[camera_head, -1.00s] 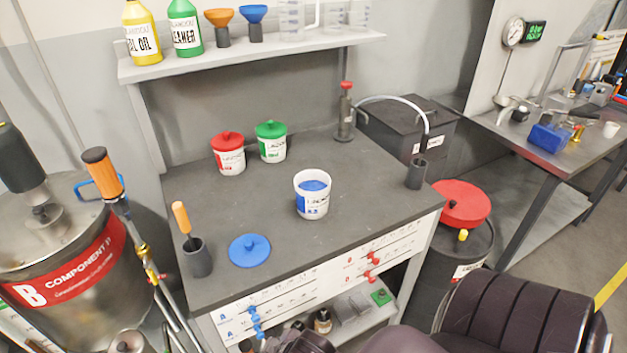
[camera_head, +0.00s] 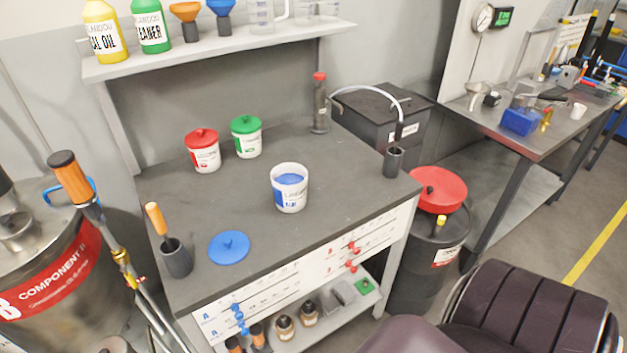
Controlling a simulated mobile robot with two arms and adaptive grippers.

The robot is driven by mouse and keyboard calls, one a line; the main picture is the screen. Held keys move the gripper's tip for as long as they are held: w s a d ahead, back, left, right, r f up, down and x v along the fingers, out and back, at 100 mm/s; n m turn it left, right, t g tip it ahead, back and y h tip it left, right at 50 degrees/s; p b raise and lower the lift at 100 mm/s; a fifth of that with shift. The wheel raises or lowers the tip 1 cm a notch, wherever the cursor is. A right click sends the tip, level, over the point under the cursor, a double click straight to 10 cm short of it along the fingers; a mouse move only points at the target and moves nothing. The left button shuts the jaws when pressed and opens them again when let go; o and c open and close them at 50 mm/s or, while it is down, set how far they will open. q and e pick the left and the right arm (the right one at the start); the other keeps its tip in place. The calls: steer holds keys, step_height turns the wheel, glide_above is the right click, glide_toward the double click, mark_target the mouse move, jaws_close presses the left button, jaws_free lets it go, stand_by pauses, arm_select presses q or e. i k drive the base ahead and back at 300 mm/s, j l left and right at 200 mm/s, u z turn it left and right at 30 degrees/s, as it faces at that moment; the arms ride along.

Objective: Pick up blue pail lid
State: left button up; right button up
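The blue pail lid (camera_head: 228,248) is a round disc with a small knob on top. It lies flat, knob up, on the dark workbench top (camera_head: 240,205) near its front left edge. The white pail with blue contents (camera_head: 290,190) stands open and upright to the right of the lid and farther back. Neither of my grippers shows in the head view. Dark padded arm parts, which look like mine, show at the lower right.
A holder with an orange-handled tool (camera_head: 175,256) stands just left of the lid. Red-lidded (camera_head: 203,150) and green-lidded (camera_head: 247,137) pails stand behind. A pump (camera_head: 320,105) and dark cup (camera_head: 393,162) stand farther right. Bench space between lid and pails is clear.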

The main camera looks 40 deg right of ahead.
mark_target(229, 248)
steer(key=i+z, duration=0.15)
steer(key=z, duration=0.3)
steer(key=i+z, duration=0.2)
steer(key=z, duration=0.25)
steer(key=i+z, duration=0.15)
steer(key=z, duration=0.3)
